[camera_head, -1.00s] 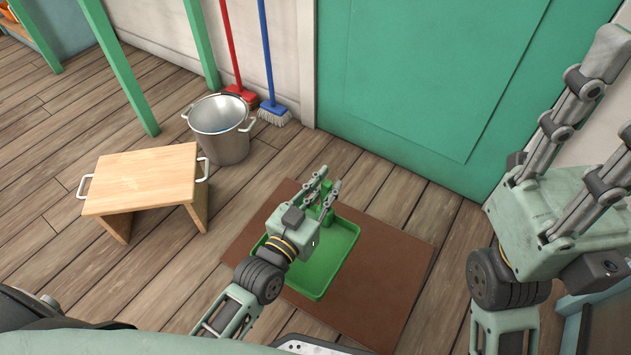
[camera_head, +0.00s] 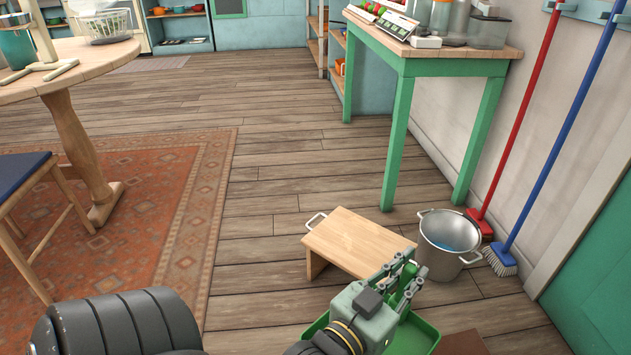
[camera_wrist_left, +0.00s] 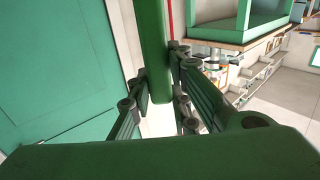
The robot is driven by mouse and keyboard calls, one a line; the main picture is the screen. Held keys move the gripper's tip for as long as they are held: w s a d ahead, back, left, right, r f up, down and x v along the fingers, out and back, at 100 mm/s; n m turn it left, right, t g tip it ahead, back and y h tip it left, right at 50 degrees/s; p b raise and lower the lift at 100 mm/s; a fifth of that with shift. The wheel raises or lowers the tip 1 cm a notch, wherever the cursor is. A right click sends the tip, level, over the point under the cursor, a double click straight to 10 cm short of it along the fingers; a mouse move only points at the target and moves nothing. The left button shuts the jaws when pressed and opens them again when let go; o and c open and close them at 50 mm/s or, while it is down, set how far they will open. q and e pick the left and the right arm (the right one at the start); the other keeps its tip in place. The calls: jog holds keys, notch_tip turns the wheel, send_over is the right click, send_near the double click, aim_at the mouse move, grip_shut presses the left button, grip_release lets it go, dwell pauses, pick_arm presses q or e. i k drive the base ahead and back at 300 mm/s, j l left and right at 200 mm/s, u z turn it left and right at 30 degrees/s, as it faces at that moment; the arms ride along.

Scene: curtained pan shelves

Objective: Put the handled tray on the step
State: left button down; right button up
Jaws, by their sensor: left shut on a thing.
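The green handled tray (camera_head: 424,338) is at the bottom of the head view, partly behind my left gripper and cut off by the frame edge. My left gripper (camera_head: 408,279) is shut on the tray's upright green handle. In the left wrist view the handle (camera_wrist_left: 153,45) stands between the fingers, with green tray surface (camera_wrist_left: 160,155) across the bottom. I cannot tell whether the tray touches the mat. The step (camera_head: 355,243), a low light-wood stool with metal side handles, stands just beyond the tray; its top is bare. My right gripper is out of view.
A metal bucket (camera_head: 447,246) stands right of the step, beside a red broom (camera_head: 480,222) and a blue broom (camera_head: 500,260). A brown mat (camera_head: 462,344) shows at the bottom. A green-legged table (camera_head: 400,130) stands behind. Floor left of the step is clear.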

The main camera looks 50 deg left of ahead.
aim_at(362, 248)
jog(key=i+u, duration=0.15)
jog(key=u, duration=0.25)
jog(key=i+u, duration=0.1)
jog(key=u, duration=0.35)
jog(key=i+l+u, duration=0.1)
jog(key=u, duration=0.3)
jog(key=i+l+u, duration=0.1)
jog(key=u, duration=0.35)
jog(key=l+u, duration=0.1)
jog(key=l, duration=1.6)
jog(key=i+l, duration=0.1)
jog(key=l, duration=0.3)
jog(key=i+l+u, duration=0.15)
jog(key=l, duration=0.25)
jog(key=i+j+z, duration=0.15)
jog(key=j, duration=0.25)
